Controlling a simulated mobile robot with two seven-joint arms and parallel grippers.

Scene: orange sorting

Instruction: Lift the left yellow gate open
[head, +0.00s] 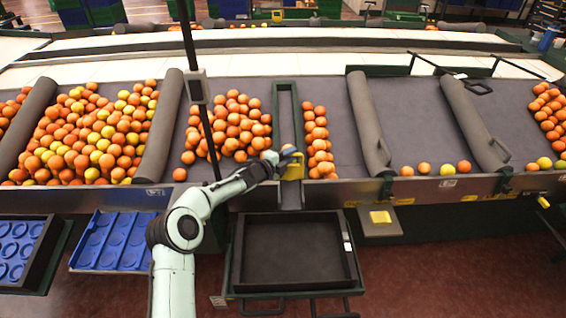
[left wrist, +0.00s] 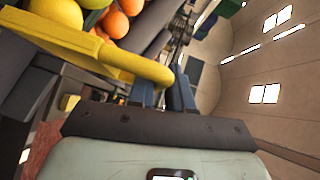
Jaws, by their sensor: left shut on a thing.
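The left yellow gate (head: 294,170) stands at the lower end of a narrow green-edged chute in the middle of the sorting table. In the left wrist view the gate (left wrist: 60,40) is a yellow plate with a thick rounded handle bar (left wrist: 135,66). My left gripper (head: 282,157) is at the gate's top. Its blue-grey fingers (left wrist: 168,93) are shut on the end of the handle bar, and the fingers partly hide the grip. Yellow-green and orange fruit shows just behind the gate in the left wrist view. My right gripper is not in view.
Oranges (head: 232,125) lie left of the chute (head: 276,105), with more to its right. A black tray (head: 290,250) stands below the chute. A blue tray (head: 113,240) is to the left. A thin dark post (head: 203,110) rises left of the gate. A yellow block (head: 380,217) sits right.

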